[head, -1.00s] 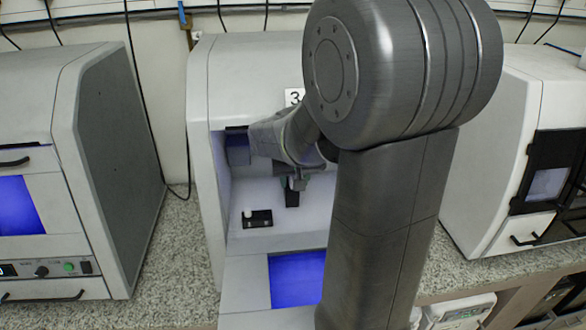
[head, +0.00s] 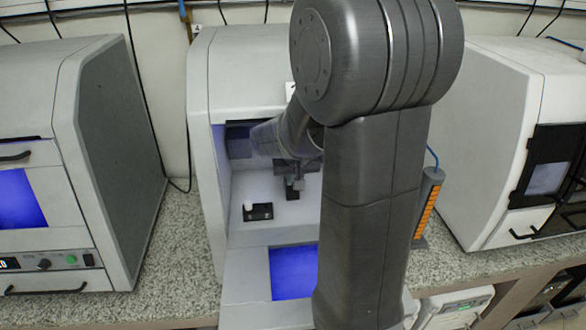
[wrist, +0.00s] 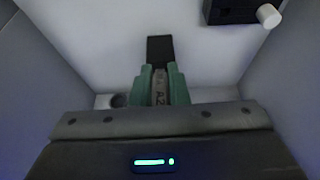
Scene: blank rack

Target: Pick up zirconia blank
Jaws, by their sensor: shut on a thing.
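The zirconia blank (wrist: 160,90) is a light grey piece marked "A2", seen in the wrist view between two green fingertips. My gripper (wrist: 160,88) is shut on it. A dark block (wrist: 160,48) shows just beyond the fingertips; I cannot tell whether it touches the blank. In the head view my gripper (head: 292,188) is inside the open white machine numbered 3 (head: 205,120), above its pale floor. The blank cannot be made out there.
A black fixture (head: 262,212) with a white round knob (head: 249,205) stands on the chamber floor, left of my gripper. The chamber walls are close around. Other white machines stand left (head: 115,160) and right (head: 490,130). An orange-striped grey unit (head: 428,205) stands right of my arm.

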